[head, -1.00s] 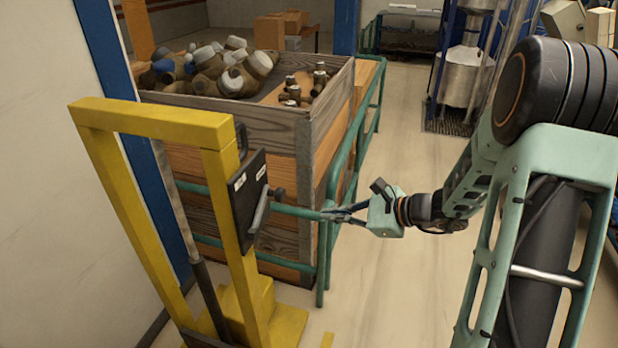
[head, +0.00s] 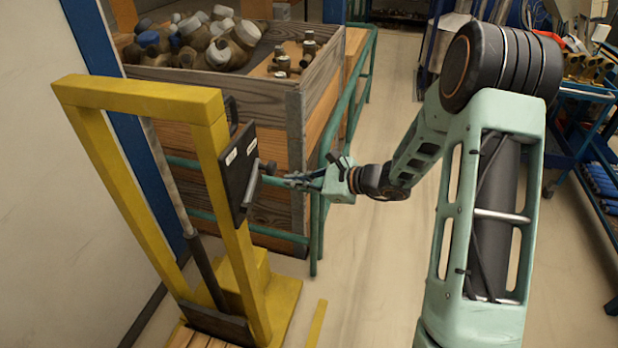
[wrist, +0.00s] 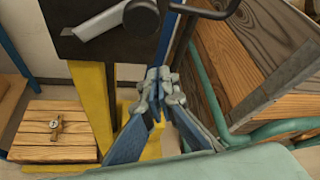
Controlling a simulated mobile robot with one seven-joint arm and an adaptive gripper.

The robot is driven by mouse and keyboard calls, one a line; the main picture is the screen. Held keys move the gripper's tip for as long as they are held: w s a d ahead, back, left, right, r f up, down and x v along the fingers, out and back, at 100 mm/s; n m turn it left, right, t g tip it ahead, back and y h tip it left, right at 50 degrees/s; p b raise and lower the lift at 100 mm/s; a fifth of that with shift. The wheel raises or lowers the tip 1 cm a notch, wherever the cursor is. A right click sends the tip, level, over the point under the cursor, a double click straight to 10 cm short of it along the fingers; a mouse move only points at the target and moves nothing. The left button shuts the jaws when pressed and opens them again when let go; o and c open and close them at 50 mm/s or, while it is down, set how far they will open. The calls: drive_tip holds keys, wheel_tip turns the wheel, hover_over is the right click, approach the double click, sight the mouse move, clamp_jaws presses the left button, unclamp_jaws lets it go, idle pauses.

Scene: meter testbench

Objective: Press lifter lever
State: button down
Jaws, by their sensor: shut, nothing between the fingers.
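The lifter lever (head: 251,184) is a grey handle on a dark panel (head: 236,168) fixed to the yellow lifter frame (head: 217,140). In the wrist view the lever (wrist: 103,19) lies slanted at the top left, with its round dark hub (wrist: 141,18) at its right end. My gripper (head: 288,180) is just right of the lever in the head view, with its fingers pointing at the panel. In the wrist view my gripper (wrist: 160,78) is shut and empty, below the hub. I see no contact with the lever.
A wooden crate (head: 299,120) with brass meter parts stands behind the lifter. A green rail (head: 335,110) runs along its side, close to my gripper. A small wooden pallet (wrist: 50,140) with a brass part is at the wrist view's lower left. A blue cart (head: 585,92) stands at right.

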drive_tip(key=a+r+p, duration=0.1)
drive_tip(key=a+r, duration=0.1)
drive_tip(key=r, duration=0.1)
drive_tip(key=shift+s+a+p, duration=0.15)
drive_tip(key=shift+s+p, duration=0.15)
drive_tip(key=shift+p, duration=0.1)
drive_tip(key=shift+b, duration=0.55)
